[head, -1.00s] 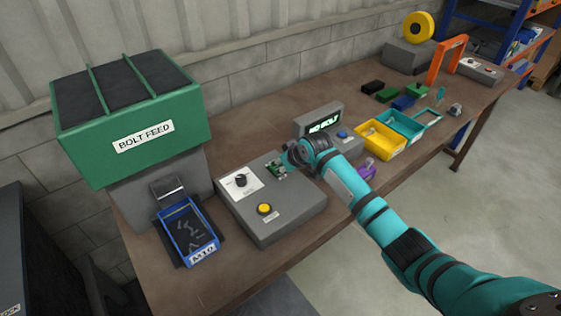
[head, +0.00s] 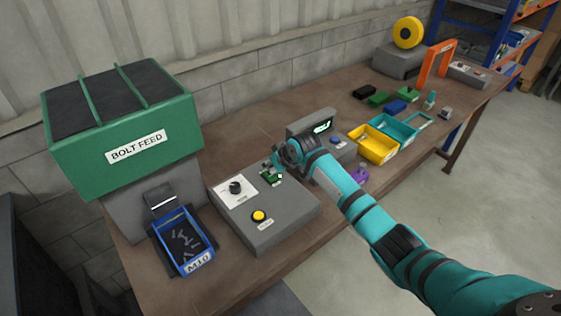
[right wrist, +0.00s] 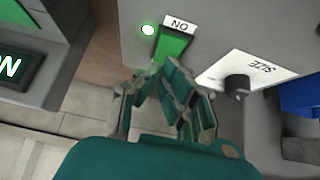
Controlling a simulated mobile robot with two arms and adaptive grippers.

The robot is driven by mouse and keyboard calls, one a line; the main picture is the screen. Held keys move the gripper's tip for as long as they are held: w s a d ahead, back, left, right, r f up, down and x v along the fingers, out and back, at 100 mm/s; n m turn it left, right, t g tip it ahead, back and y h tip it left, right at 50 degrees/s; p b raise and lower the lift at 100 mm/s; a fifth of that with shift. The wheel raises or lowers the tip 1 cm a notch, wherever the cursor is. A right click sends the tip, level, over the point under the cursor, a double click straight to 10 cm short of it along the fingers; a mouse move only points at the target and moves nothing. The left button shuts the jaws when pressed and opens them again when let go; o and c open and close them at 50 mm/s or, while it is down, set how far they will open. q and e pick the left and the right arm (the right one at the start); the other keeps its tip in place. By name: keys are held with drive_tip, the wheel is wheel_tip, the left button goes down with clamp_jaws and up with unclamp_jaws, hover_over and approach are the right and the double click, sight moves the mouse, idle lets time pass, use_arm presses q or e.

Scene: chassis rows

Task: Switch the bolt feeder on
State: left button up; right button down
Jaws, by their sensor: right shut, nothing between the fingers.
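The bolt feeder has a green hopper labelled BOLT FEED (head: 125,125). A grey control box (head: 270,235) beside it carries a black size knob (head: 235,187), a yellow button (head: 259,216) and a green switch (head: 267,177). In the right wrist view the green switch (right wrist: 172,46) sits below an ON label that appears upside down, beside a lit green lamp (right wrist: 148,30). My right gripper (head: 276,165) is shut and empty at the switch. Its fingertips (right wrist: 168,72) are close to the switch's edge; I cannot tell whether they touch. My left gripper is out of view.
A blue bin labelled M10 (head: 184,240) with loose bolts stands under the feeder chute. Behind my right gripper is a grey display unit (head: 310,124), partly covered. A yellow tray (head: 374,146) and a teal tray (head: 397,131) lie further along the bench.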

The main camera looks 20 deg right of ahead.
sight(272, 176)
wheel_tip(272, 176, up, 4)
drive_tip(key=p, duration=0.2)
drive_tip(key=shift+f+p, duration=0.2)
drive_tip(key=shift+p, duration=0.2)
use_arm(q)
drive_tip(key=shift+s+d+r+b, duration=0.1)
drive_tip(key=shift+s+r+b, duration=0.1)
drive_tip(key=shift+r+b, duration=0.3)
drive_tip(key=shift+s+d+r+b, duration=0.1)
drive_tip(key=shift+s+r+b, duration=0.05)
drive_tip(key=shift+b, duration=0.5)
use_arm(e)
drive_tip(key=s+d+r, duration=0.3)
drive_tip(key=s+r, duration=0.3)
drive_tip(key=s, duration=0.2)
drive_tip(key=shift+w, duration=0.1)
